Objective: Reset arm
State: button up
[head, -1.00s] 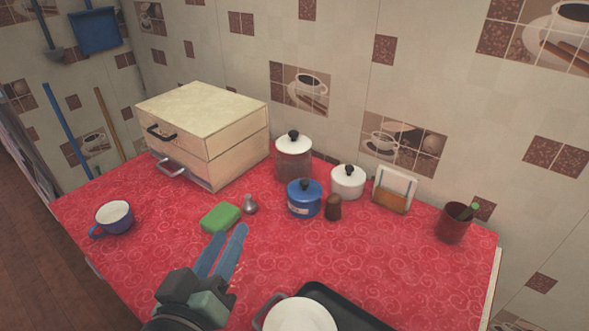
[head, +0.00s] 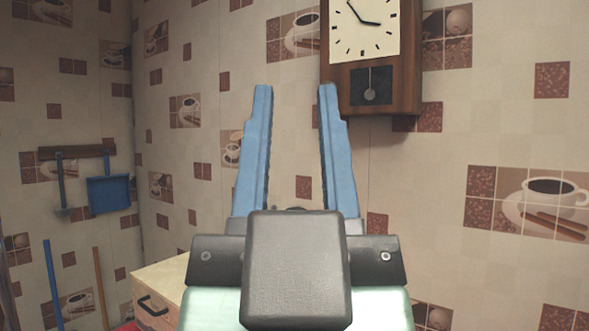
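My gripper (head: 296,90) is large in the middle of the head view, raised with its two blue fingers pointing up. The fingers stand wide apart with nothing between them but the tiled wall behind. My gripper's body hides most of the lower middle of the view, including nearly all of the counter.
A cream drawer box (head: 160,285) with a dark handle shows at lower left, partly behind my gripper. A wooden pendulum clock (head: 372,85) hangs on the tiled wall. A blue dustpan (head: 109,193) hangs at left. The space around the fingers looks clear.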

notch_tip(320, 180, up, 14)
jog(key=p, duration=1.4)
jog(key=shift+r, duration=0.2)
